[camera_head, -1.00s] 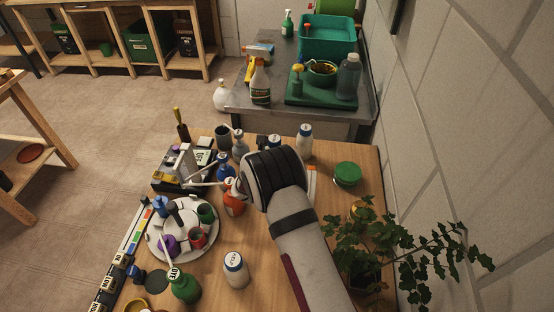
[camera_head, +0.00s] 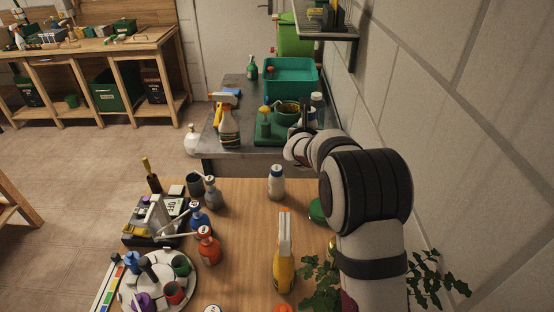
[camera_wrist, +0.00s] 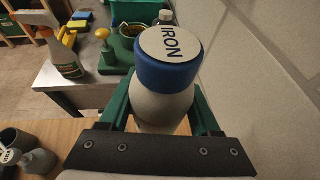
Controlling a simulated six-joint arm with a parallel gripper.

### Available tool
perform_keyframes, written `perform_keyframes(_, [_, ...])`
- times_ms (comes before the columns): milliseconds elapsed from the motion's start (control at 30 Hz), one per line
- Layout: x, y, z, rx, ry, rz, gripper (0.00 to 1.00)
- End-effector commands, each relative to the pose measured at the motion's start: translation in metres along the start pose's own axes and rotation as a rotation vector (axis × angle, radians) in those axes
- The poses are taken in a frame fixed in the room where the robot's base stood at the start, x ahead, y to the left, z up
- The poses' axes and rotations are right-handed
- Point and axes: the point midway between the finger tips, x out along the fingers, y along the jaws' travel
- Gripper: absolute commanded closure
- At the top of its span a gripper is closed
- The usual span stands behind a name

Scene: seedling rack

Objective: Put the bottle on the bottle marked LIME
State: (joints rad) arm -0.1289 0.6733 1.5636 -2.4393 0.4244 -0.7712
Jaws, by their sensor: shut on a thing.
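In the wrist view a pale bottle with a blue-edged white cap reading IRON (camera_wrist: 168,62) is upright between the green fingers of my gripper (camera_wrist: 160,112), which is shut on it. In the head view my gripper (camera_head: 306,118) is by the right side of the green tray on the metal bench, and the held bottle is mostly hidden. No label reading LIME is legible. A white bottle with a blue band (camera_head: 276,184) stands on the wooden table, its cap lettering too small to read. Another cap (camera_head: 212,308) is cut off at the bottom edge.
A yellow spray bottle (camera_head: 284,268) and a round carousel (camera_head: 130,300) are on the table. A wall is at right.

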Motion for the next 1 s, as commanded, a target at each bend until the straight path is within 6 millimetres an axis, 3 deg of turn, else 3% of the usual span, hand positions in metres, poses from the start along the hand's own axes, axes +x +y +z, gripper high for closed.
perform_keyframes(100, [0.017, 0.04, -0.02, -0.001, 0.002, 0.004, 1.0])
perform_keyframes(300, [0.035, 0.079, -0.038, 0.0, -0.001, 0.001, 1.0])
perform_keyframes(533, [0.051, 0.084, -0.074, -0.001, 0.003, -0.001, 1.0])
perform_keyframes(900, [0.054, 0.083, -0.08, 0.001, 0.001, -0.001, 1.0])
perform_keyframes(933, [0.054, 0.083, -0.081, 0.001, 0.002, -0.001, 0.33])
perform_keyframes(1000, [0.054, 0.083, -0.08, 0.001, 0.002, -0.001, 0.2])
